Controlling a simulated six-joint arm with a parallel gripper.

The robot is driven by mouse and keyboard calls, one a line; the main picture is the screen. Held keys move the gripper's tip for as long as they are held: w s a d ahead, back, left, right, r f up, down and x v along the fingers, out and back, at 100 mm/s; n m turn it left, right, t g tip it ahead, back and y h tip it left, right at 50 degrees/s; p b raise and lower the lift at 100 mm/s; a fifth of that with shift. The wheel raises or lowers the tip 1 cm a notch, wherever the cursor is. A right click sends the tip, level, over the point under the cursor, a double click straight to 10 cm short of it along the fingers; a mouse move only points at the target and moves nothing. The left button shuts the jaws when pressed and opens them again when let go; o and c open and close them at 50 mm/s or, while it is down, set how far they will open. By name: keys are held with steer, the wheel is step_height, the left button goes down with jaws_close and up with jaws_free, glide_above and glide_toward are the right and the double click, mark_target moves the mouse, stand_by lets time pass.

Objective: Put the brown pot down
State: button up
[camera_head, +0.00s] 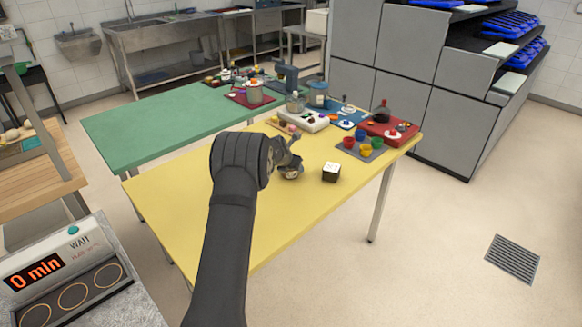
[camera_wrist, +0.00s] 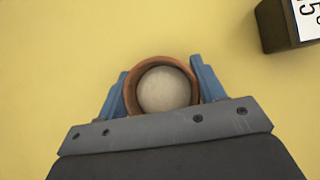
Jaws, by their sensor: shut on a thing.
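The brown pot shows from above in the wrist view as a round brown rim (camera_wrist: 133,88) with a pale whitish, rounded surface inside it. My gripper (camera_wrist: 161,78) is shut on the pot, with one blue finger on each side of it. In the head view my gripper (camera_head: 291,169) is low over the yellow table (camera_head: 235,215), near its middle. There the pot is mostly hidden by the gripper. I cannot tell whether its base touches the table.
A dark box with a white marked face (camera_head: 331,172) stands just right of my gripper; it also shows in the wrist view (camera_wrist: 276,27). Small coloured cups (camera_head: 364,149) and a red tray (camera_head: 407,131) lie farther back. The table's front left is clear.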

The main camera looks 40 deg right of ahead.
steer(key=o, duration=1.1)
steer(key=shift+f, duration=0.1)
steer(key=shift+s+a+r, duration=0.1)
steer(key=shift+a+r, duration=0.05)
steer(key=shift+r, duration=0.35)
steer(key=v, duration=1.1)
steer(key=shift+a, duration=0.2)
steer(key=x, duration=1.2)
steer(key=shift+d, duration=0.1)
steer(key=shift+r, duration=0.1)
steer(key=shift+r, duration=0.1)
